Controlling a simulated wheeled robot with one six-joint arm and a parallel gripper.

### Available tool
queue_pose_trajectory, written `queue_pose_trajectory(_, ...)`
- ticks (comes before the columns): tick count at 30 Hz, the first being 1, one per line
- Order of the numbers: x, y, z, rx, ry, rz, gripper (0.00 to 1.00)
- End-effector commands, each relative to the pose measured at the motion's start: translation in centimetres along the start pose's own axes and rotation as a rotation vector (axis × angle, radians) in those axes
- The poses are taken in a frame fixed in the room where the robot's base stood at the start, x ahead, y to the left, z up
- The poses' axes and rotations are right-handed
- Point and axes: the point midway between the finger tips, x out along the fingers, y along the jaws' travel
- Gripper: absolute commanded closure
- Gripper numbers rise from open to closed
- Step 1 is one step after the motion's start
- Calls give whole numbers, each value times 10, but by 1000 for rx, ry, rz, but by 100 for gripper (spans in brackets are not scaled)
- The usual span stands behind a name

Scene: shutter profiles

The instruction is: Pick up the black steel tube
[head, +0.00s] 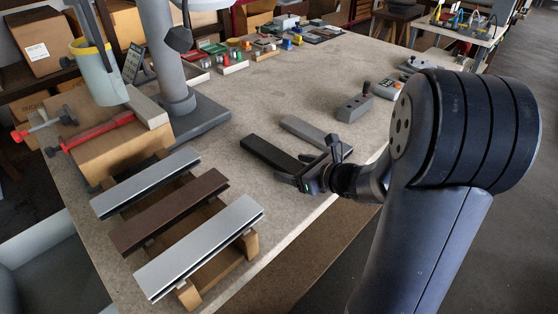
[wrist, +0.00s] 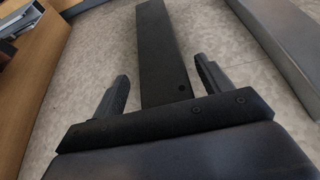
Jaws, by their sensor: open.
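The black steel tube (head: 268,151) lies flat on the worktable, pointing away from my gripper. In the wrist view the black steel tube (wrist: 158,45) runs up the middle, with a small hole near its close end. My gripper (head: 294,169) is at the near end of the tube. In the wrist view my gripper (wrist: 163,85) is open, with one finger on each side of the tube and a gap on both sides. The tube's near end is hidden behind the gripper body. I cannot tell the height of the fingers over the table.
A grey bar (head: 308,132) lies beside the black tube, to its right; it also shows in the wrist view (wrist: 285,38). Silver and brown profiles (head: 168,211) rest on a wooden rack at the front left. A grey control box (head: 354,108) stands farther right on the table (head: 275,92).

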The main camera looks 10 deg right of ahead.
Motion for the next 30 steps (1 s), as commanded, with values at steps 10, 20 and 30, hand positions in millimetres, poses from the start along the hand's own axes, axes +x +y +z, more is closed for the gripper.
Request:
queue_pose_trajectory(10,0,0,0,0,-1,0,41)
queue_pose_trajectory(20,0,0,0,0,-1,0,68)
queue_pose_trajectory(30,-1,0,2,-1,-4,-1,92)
